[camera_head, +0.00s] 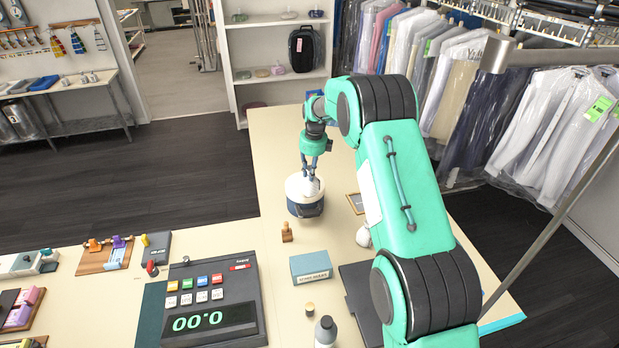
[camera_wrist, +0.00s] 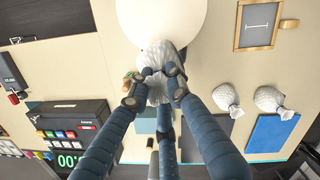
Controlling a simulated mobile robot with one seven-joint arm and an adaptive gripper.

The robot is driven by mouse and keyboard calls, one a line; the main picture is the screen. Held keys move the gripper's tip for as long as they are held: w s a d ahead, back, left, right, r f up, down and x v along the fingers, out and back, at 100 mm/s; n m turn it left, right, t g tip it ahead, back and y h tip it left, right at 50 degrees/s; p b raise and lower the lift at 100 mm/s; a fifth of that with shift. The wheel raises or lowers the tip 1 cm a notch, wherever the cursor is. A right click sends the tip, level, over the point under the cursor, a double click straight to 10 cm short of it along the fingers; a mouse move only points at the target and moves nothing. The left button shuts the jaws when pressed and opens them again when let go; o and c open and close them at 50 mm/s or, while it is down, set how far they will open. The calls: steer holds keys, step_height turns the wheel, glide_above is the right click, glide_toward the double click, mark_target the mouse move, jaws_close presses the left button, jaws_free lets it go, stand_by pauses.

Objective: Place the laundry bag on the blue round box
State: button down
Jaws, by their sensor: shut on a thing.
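The blue round box (camera_head: 305,209) stands on the table, with a dark blue side and a pale lid. The lid fills the top middle of the wrist view (camera_wrist: 160,22) as a white disc. My gripper (camera_head: 312,176) points down over the box. In the wrist view my gripper (camera_wrist: 155,88) has its fingers closed on a small white ribbed laundry bag (camera_wrist: 153,92). The bag lies at the lid's edge in that view, and its lower part is partly hidden by the fingers. I cannot tell whether it touches the lid.
Two more white bags (camera_wrist: 226,97) lie on the table near a blue pad (camera_wrist: 271,133); one shows in the head view (camera_head: 363,237). A small framed board (camera_head: 355,203) lies right of the box. A wooden stamp (camera_head: 287,232), teal carton (camera_head: 310,266) and till (camera_head: 211,300) stand nearer.

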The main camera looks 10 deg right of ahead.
steer(key=shift+w, duration=0.45)
steer(key=shift+f+p, duration=0.5)
steer(key=shift+f, duration=1.25)
steer(key=shift+f, duration=0.15)
steer(key=c, duration=1.6)
jaws_free()
steer(key=shift+s, duration=0.1)
steer(key=r, duration=0.4)
steer(key=r+b, duration=0.1)
steer(key=r, duration=0.3)
steer(key=s+r+b, duration=0.1)
steer(key=r, duration=0.3)
steer(key=shift+d+r, duration=0.1)
steer(key=shift+d, duration=0.25)
